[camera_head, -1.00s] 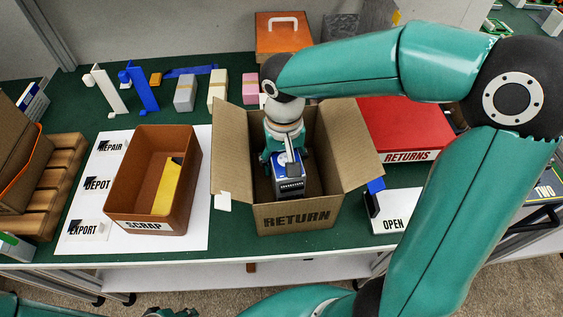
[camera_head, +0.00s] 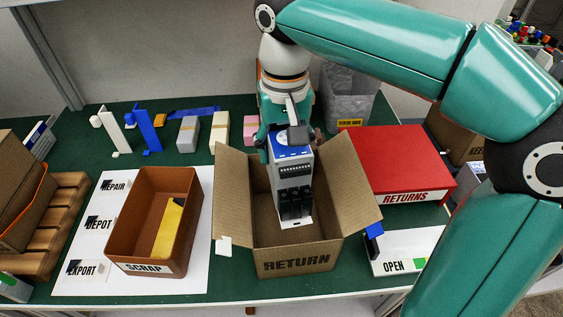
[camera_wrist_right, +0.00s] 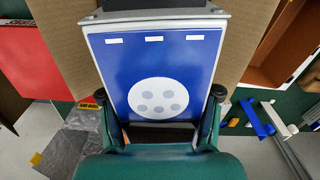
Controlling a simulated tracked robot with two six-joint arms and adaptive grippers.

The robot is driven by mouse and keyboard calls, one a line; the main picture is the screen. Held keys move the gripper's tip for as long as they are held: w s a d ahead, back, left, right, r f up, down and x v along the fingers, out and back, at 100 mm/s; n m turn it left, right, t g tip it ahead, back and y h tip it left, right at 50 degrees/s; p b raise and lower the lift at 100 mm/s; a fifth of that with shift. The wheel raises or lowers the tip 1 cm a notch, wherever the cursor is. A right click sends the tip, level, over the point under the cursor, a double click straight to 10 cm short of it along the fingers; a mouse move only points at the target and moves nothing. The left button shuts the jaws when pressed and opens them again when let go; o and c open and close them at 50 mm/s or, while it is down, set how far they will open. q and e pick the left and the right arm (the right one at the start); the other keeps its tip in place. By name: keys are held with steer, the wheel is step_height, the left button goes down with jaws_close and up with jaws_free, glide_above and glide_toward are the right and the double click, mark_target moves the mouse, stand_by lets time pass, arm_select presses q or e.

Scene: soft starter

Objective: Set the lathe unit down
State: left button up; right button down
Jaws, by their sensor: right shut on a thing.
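The lathe unit (camera_head: 294,180) is a white and grey block with a blue face and black terminals at its lower end. My right gripper (camera_head: 290,143) is shut on it and holds it up over the open cardboard box marked RETURN (camera_head: 297,262). The unit's lower end is over the box opening; I cannot tell how far inside it is. In the right wrist view, the unit's blue face (camera_wrist_right: 150,65) with a pale round mark sits between the fingers (camera_wrist_right: 159,96). My left gripper is out of view.
A brown SCRAP bin (camera_head: 122,240) with a yellow piece stands left of the box. A red RETURNS box (camera_head: 400,160) and a white OPEN tray (camera_head: 408,243) stand to its right. The box's raised side flaps (camera_head: 346,208) flank the unit. A grey bin (camera_head: 345,100) is behind.

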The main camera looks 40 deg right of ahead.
step_height(320, 180, up, 2)
steer(key=shift+r, duration=0.1)
steer(key=shift+s+m, duration=0.15)
steer(key=shift+m, duration=0.45)
steer(key=d+r+m, duration=0.1)
steer(key=r+m, duration=0.1)
steer(key=w+d+r+m, duration=0.1)
steer(key=d+r+m, duration=0.1)
steer(key=shift+m+p, duration=0.35)
steer(key=shift+m, duration=0.05)
steer(key=s+d+r+m+p, duration=0.1)
steer(key=d+r+m, duration=0.1)
steer(key=d+m, duration=0.45)
steer(key=s+d+r+m+p, duration=0.1)
steer(key=d+r+m+p, duration=0.15)
steer(key=d, duration=0.75)
steer(key=s+d+f+m, duration=0.1)
steer(key=s+d+m, duration=0.4)
steer(key=s+d, duration=0.45)
steer(key=shift+w+d+f+b, duration=0.2)
steer(key=shift+w+d+f, duration=0.05)
steer(key=shift+f, duration=2.95)
steer(key=shift+w+d+f+b, duration=0.25)
steer(key=shift+f, duration=2.95)
steer(key=shift+w+d+f+b, duration=0.2)
steer(key=shift+w+d+f, duration=0.05)
steer(key=shift+f, duration=2.95)
steer(key=shift+c, duration=1.2)
jaws_free()
